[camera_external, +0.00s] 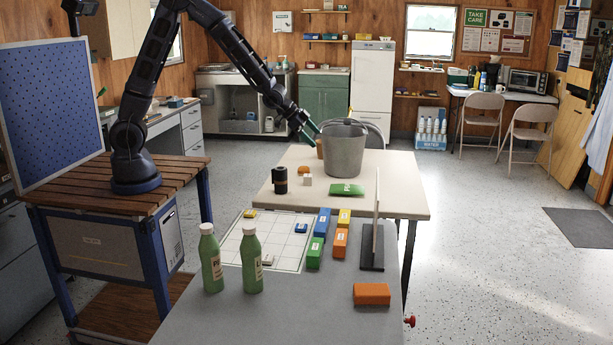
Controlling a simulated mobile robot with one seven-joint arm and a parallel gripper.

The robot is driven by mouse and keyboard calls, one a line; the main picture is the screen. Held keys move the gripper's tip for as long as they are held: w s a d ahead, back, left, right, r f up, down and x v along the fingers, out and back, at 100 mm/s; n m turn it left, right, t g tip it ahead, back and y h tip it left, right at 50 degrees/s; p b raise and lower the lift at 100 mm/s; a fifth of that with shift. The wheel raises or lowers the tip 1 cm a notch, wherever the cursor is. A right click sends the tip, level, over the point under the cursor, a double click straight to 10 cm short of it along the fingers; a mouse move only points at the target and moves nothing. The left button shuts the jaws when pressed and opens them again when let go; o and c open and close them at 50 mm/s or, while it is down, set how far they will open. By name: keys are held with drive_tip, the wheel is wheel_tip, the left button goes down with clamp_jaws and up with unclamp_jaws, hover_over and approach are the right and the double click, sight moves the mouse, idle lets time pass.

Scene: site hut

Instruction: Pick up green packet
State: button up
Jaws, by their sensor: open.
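The green packet (347,189) lies flat on the cream table, in front of the grey bucket and a little to its right. My gripper (314,131) is up and to the left of the packet, beside the bucket's upper left rim. It is open, and its green-tinted fingers point down and to the right. Nothing shows between the fingers, though they are small in this view. The packet is in full view and apart from my gripper.
The grey bucket (343,152) stands close behind the packet. A black cylinder (280,181), a white cube (307,180) and an orange item (304,170) are to its left. An upright panel on a dark base (372,262), several coloured boxes and two green bottles stand nearer the camera.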

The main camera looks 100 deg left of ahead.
drive_tip(key=t+h, duration=0.1)
drive_tip(key=t, duration=0.1)
approach(346, 186)
drive_tip(key=shift+a+f+h, duration=0.1)
drive_tip(key=shift+a+h, duration=0.2)
drive_tip(key=shift+x, duration=5.25)
drive_tip(key=shift+a, duration=0.15)
drive_tip(key=c, duration=0.9)
